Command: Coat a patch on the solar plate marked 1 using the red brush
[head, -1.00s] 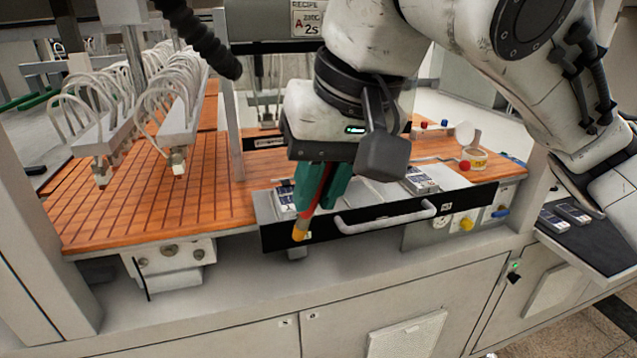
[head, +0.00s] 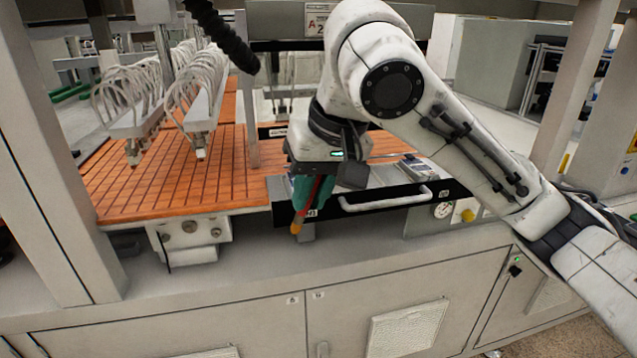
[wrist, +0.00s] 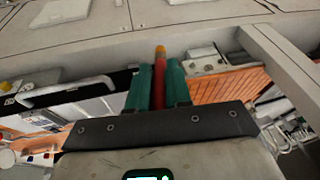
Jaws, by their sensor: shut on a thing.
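My gripper (head: 307,190) has teal fingers shut on the red brush (head: 314,190). The brush hangs tilted, with its orange-yellow tip pointing down just in front of the black-fronted tray. In the wrist view, the brush (wrist: 159,78) is between both fingers, its tip outward. A small plate (head: 420,170) lies on the right part of the tray; I cannot read its number. Other plate-like pieces on the tray (wrist: 30,102) show in the wrist view, small and partly cut by my gripper. I cannot tell which plate is marked 1.
The tray has a white handle (head: 385,200) in front. An orange slotted table (head: 180,180) lies to the left, under rows of white hoses (head: 190,80). A black hose (head: 222,32) hangs above. Gantry posts flank the bench. The cabinet front below is clear.

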